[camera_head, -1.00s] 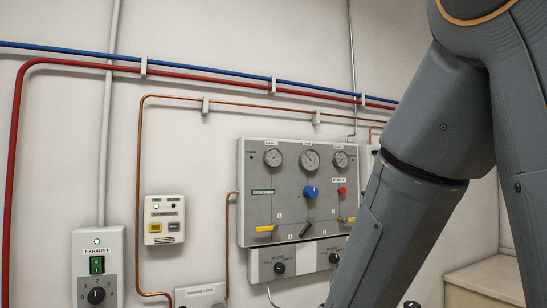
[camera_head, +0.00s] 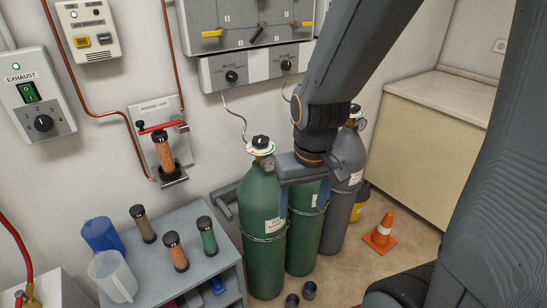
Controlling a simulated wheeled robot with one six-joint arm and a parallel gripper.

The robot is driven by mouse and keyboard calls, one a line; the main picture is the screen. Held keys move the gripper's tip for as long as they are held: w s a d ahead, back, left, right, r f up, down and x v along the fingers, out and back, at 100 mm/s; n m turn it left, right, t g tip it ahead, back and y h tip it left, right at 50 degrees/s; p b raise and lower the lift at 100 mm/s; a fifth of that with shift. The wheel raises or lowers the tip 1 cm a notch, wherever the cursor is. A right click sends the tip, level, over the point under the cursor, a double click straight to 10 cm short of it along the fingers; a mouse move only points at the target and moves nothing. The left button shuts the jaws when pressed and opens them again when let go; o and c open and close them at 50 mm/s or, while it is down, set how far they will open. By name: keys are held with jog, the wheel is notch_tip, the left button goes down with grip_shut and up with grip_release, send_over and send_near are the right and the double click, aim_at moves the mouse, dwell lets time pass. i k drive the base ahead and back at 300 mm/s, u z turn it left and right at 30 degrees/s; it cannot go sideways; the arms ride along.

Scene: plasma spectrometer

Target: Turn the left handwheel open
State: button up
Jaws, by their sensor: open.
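The left handwheel (camera_head: 260,141) is a small black knob on top of the left green gas cylinder (camera_head: 264,225). A white round tag sits just under it. My gripper (camera_head: 303,204) hangs to the right of this handwheel and apart from it, with its two bluish fingers spread and pointing down. It is in front of the middle green cylinder (camera_head: 300,243) and hides that cylinder's top. A grey cylinder (camera_head: 343,170) stands at the right, its dark handwheel (camera_head: 355,110) partly hidden by my arm. I see nothing between the fingers.
A grey gas panel (camera_head: 215,70) is on the wall above the cylinders, with thin hoses running down. A shelf unit (camera_head: 178,228) with columns and jugs stands at the left. An orange cone (camera_head: 381,232) and a beige counter (camera_head: 420,140) are at the right.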

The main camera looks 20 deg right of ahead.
aim_at(260, 141)
jog(key=u, duration=0.25)
jog(key=k, duration=0.4)
jog(key=z, duration=1.2)
jog(key=i, duration=1.15)
jog(key=u, duration=0.75)
